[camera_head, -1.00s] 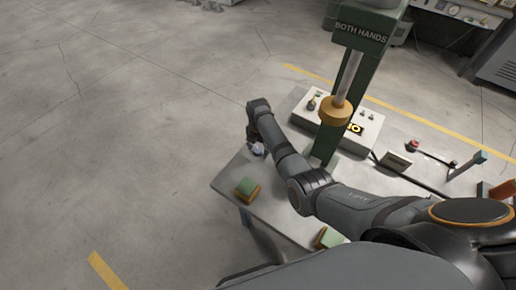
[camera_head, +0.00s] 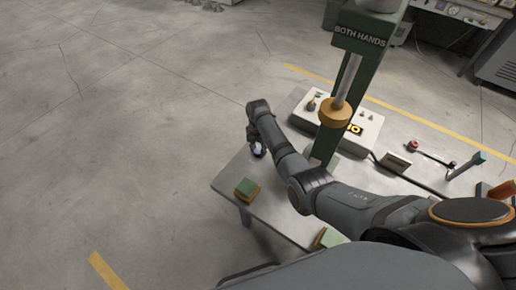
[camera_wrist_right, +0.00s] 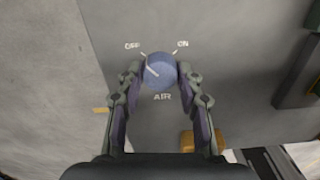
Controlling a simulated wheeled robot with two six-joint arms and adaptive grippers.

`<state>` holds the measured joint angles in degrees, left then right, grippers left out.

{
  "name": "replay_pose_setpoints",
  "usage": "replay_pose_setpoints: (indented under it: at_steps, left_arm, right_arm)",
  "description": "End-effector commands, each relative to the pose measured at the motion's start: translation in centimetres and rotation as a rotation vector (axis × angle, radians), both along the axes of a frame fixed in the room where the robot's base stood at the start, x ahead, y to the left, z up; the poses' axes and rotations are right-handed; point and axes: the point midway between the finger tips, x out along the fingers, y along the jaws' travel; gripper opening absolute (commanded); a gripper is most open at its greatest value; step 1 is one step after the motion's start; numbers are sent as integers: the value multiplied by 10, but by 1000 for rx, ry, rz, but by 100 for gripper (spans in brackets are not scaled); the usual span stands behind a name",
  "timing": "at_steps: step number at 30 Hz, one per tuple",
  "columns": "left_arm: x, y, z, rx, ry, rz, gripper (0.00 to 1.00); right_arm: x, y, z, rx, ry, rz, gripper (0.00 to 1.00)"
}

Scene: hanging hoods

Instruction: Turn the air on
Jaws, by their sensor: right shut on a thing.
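A round blue knob (camera_wrist_right: 159,72) with a white pointer line sits on a grey panel (camera_wrist_right: 230,45) marked OFF, ON and AIR in the right wrist view. Its pointer line slants up and left, toward the OFF side. My right gripper (camera_wrist_right: 159,76) is shut on the knob, one finger on each side. In the head view the right gripper (camera_head: 257,148) is at the far left corner of the table (camera_head: 228,182), and the knob is largely hidden by it. My left gripper is not in view.
A green press column (camera_head: 328,135) marked BOTH HANDS stands on the table, with a control box (camera_head: 368,137) beside it. A red button (camera_head: 413,145) and a lever (camera_head: 466,166) are to the right. The floor at left is clear.

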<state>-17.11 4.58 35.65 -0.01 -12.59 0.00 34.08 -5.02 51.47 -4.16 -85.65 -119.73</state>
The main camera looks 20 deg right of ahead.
Motion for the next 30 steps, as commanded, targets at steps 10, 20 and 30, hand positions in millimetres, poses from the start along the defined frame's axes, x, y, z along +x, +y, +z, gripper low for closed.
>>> replay_pose_setpoints:
  at_steps: [10,20,30]
  left_arm:
    - [-1,0,20,0,2,0,28]
    - [-2,0,32,0,4,0,28]
    - [-3,0,40,0,5,0,28]
  right_arm:
    - [0,0,3,-1,2,-285,5]
    - [0,0,2,-1,0,-599,5]
    - [0,0,1,-1,0,-921,5]
